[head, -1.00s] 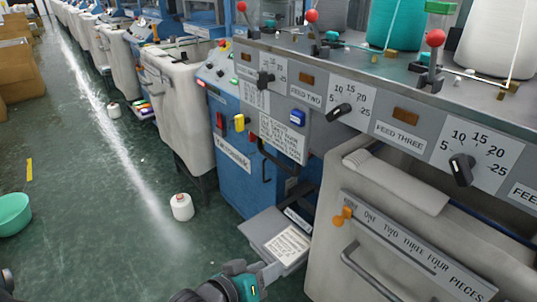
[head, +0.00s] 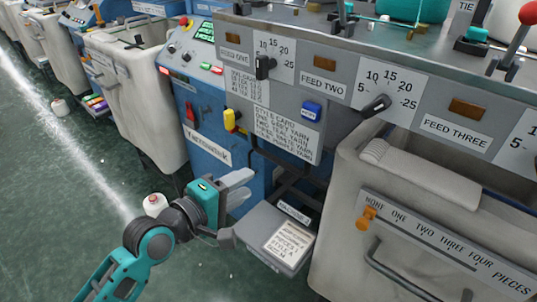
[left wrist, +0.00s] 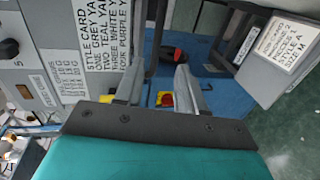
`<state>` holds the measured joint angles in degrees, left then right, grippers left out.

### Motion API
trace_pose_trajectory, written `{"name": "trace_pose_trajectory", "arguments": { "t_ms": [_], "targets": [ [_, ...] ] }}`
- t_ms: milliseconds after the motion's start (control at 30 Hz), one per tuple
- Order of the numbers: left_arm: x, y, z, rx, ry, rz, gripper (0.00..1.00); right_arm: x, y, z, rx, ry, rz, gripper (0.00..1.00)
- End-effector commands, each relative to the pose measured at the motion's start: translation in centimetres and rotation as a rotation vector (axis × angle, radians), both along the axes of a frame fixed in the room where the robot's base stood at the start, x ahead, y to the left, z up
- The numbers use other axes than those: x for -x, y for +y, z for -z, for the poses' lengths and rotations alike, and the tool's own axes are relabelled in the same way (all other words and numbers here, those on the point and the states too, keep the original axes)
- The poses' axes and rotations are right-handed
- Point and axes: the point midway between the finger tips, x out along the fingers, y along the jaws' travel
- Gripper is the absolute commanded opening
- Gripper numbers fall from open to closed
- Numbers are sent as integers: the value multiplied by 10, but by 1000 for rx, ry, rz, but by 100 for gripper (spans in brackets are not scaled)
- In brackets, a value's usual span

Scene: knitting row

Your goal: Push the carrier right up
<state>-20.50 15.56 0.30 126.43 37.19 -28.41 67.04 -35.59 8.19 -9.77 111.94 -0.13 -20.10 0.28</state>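No part in view is labelled as the carrier, and I cannot tell which it is. A yellow handle (head: 229,120) and a red handle (head: 190,112) are on the machine's blue front (head: 212,158). My left gripper (head: 246,187) is in front of this blue front, below the handles and left of the grey box. In the left wrist view its two fingers (left wrist: 160,66) are apart with nothing between them. Beyond them are a black and red part (left wrist: 172,53) and a small yellow and red part (left wrist: 165,98). My right gripper is not in view.
A grey box with a paper label (head: 287,243) juts out close to the right of my left gripper. A pale bin with a handle and orange knob (head: 345,255) stands at the right. A white cone (head: 154,204) is on the green floor behind my arm. Open floor lies left.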

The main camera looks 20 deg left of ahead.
Motion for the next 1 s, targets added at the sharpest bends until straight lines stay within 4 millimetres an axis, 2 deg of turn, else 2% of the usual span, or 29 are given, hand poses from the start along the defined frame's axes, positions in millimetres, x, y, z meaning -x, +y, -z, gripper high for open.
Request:
{"name": "trace_pose_trajectory", "arguments": {
  "t_ms": [267,733,1000],
  "targets": [
    [-13,-4,-1,27,-1,-1,39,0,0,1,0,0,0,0],
    [-90,-32,16,24,-2,0,39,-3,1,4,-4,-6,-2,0],
    [-116,-42,21,23,0,-1,39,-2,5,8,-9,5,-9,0]
  ]
}}
